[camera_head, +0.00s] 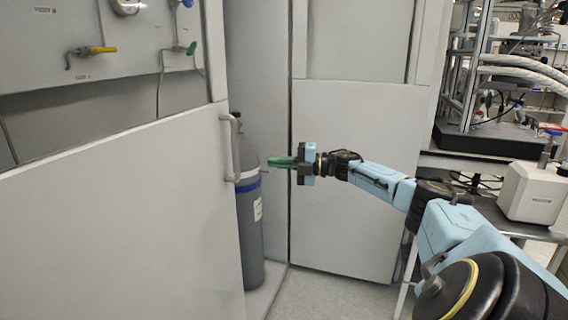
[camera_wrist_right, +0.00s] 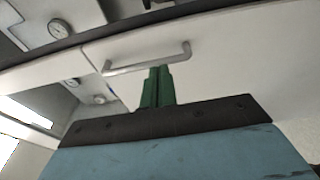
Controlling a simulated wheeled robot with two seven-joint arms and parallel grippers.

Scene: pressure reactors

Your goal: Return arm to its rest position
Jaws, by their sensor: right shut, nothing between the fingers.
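My right arm reaches in from the lower right of the head view, stretched toward the cabinet. Its gripper (camera_head: 282,161) has green fingers, shut with nothing between them. The fingertips point left, a little to the right of the cabinet door handle (camera_head: 234,148). In the right wrist view the shut green fingers (camera_wrist_right: 158,88) point at the metal bar handle (camera_wrist_right: 147,59), and whether they touch it I cannot tell. My left gripper is in neither view.
A grey gas cylinder (camera_head: 252,225) with a blue band stands inside the cabinet behind the white door (camera_head: 120,230). A panel with a yellow-handled valve (camera_head: 98,50) is at upper left. A white device (camera_head: 533,190) stands on a table at right. Bare floor (camera_head: 325,295) shows below my arm.

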